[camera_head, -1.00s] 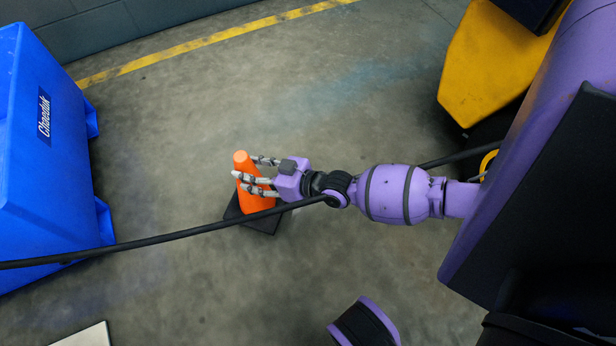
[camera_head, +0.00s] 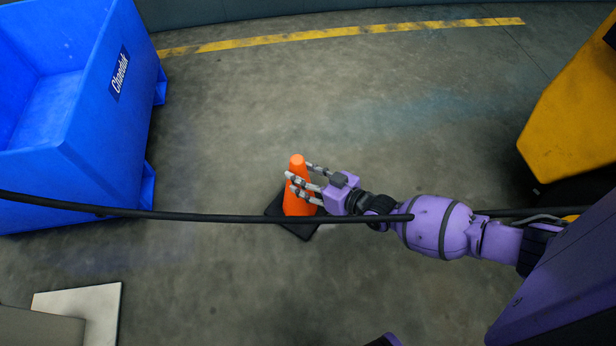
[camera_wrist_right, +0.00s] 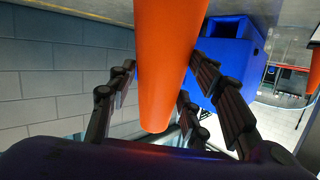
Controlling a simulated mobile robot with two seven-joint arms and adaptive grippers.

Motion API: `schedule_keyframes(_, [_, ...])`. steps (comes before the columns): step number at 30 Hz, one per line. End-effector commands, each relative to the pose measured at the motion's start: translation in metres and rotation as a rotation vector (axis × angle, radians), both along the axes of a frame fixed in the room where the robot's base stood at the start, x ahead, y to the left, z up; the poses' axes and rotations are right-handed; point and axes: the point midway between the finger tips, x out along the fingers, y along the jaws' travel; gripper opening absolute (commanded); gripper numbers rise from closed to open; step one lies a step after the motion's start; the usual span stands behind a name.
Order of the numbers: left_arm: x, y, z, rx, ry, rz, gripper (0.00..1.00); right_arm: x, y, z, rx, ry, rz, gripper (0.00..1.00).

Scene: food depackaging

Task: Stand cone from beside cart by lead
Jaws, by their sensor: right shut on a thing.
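The orange cone (camera_head: 297,198) with a black square base (camera_head: 272,210) is upright in the middle of the head view. My right gripper (camera_head: 301,177) is shut on the cone near its top, coming from the right. In the right wrist view the cone (camera_wrist_right: 165,65) lies between the fingers (camera_wrist_right: 158,95). I cannot tell whether its base touches the floor. A black lead (camera_head: 220,217) crosses the head view from the left edge to my right arm, passing in front of the cone's base. The blue cart (camera_head: 105,150) stands left of the cone. My left gripper is not in view.
A yellow machine part (camera_head: 570,120) stands at the right. A pale flat panel (camera_head: 100,305) lies at the lower left. A yellow floor line (camera_head: 350,31) runs along the far wall. The grey floor beyond and in front of the cone is open.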

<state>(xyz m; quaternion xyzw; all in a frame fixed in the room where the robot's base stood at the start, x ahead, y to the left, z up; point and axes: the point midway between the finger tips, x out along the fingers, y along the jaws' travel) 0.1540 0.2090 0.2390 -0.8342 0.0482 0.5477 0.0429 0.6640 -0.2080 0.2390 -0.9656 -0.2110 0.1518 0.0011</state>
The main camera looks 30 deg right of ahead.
Motion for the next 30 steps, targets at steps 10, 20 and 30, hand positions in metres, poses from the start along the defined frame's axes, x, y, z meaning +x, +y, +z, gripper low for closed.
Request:
schedule_keyframes(10, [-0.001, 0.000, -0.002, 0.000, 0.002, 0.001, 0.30, -0.001, 0.000, -0.003, -0.002, 0.001, 0.000, 0.65])
schedule_keyframes(20, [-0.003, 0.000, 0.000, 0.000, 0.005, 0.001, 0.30, -0.001, 0.000, 0.001, 0.000, 0.001, 0.000, 0.65])
schedule_keyframes(30, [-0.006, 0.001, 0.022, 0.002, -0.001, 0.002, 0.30, -0.057, -0.027, 0.021, -0.002, 0.003, 0.001, 0.65])
